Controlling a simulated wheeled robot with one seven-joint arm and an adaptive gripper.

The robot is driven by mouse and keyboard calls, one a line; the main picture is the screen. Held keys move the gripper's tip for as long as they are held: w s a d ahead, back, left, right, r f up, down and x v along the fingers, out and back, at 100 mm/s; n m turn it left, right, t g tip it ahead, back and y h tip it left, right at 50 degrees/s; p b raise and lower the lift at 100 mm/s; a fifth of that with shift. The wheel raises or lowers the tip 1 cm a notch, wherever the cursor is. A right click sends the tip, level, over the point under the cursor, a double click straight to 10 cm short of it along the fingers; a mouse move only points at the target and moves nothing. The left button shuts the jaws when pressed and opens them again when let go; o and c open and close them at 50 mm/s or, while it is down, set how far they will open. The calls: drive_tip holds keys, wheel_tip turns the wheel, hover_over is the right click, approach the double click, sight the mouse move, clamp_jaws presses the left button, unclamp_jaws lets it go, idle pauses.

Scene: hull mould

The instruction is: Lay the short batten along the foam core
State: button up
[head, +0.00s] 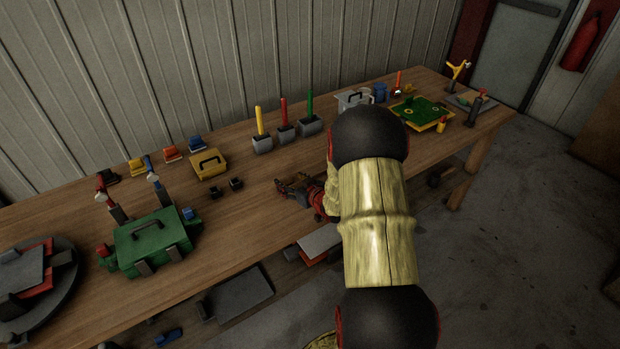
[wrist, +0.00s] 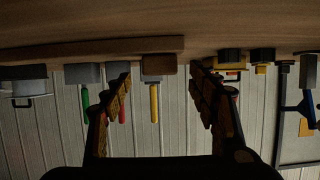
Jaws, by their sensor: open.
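My gripper (head: 298,187) is low over the middle of the table in the head view, partly hidden by my own arm. In the wrist view, which looks upside down, its two fingers (wrist: 160,78) stand wide apart and hold nothing. A small brown wooden block face (wrist: 158,65) shows between the fingertips, and a long wooden strip (wrist: 90,49) runs from there to the left edge. Either may be a batten; I cannot tell which. I cannot make out the foam core for sure in either view.
Holders with a yellow handle (head: 259,120), a red handle (head: 284,112) and a green handle (head: 309,103) stand near the wall. A yellow case (head: 208,164) and a green box (head: 150,243) stand left. A yellow-framed green board (head: 424,112) lies right. Bare tabletop (head: 245,215) shows front left.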

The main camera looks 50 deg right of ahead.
drive_tip(key=x, duration=0.2)
drive_tip(key=shift+w+d+f, duration=0.1)
drive_tip(key=shift+w, duration=0.15)
drive_tip(key=c, duration=1.3)
drive_tip(key=shift+c, duration=0.6)
